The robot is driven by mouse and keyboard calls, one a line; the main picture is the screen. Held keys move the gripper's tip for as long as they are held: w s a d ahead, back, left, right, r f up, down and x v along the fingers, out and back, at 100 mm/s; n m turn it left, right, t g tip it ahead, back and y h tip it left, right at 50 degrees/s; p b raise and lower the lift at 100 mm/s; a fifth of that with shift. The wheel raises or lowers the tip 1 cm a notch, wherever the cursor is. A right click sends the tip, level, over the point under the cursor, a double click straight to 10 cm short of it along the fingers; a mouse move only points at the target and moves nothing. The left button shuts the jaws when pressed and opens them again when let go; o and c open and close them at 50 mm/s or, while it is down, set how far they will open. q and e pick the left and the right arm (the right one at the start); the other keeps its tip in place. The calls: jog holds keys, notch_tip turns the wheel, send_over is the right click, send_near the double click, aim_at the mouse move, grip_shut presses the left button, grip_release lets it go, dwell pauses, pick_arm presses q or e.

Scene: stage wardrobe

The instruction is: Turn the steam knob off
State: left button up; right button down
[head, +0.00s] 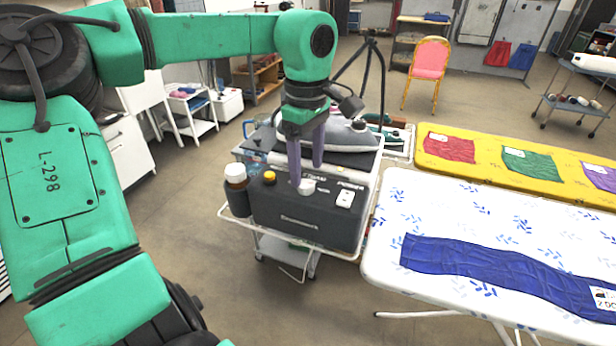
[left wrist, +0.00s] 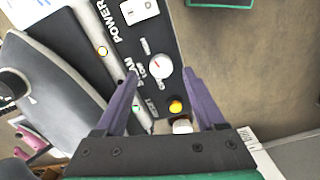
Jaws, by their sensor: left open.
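The steam knob (left wrist: 159,66) is a small round white dial with a red mark, on the dark front panel of the steam station (head: 305,222). In the head view the knob (head: 307,186) shows low beside the fingertips. My left gripper (head: 306,174) points down over the panel with its purple fingers apart. In the left wrist view the left gripper (left wrist: 161,72) has one finger on each side of the knob, with gaps showing. I cannot tell whether either finger touches it. The printing around the dial is too small to read fully. My right gripper is out of view.
A grey iron (left wrist: 50,85) rests behind the panel. The white ironing board (head: 400,215) stands close on the right.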

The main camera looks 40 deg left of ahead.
aim_at(306, 183)
pick_arm(q)
notch_tip(306, 183, down, 3)
jog(key=shift+a+r, duration=0.1)
jog(key=shift+s+f, duration=0.15)
jog(key=shift+f, duration=0.05)
jog(key=shift+c, duration=1.3)
grip_shut()
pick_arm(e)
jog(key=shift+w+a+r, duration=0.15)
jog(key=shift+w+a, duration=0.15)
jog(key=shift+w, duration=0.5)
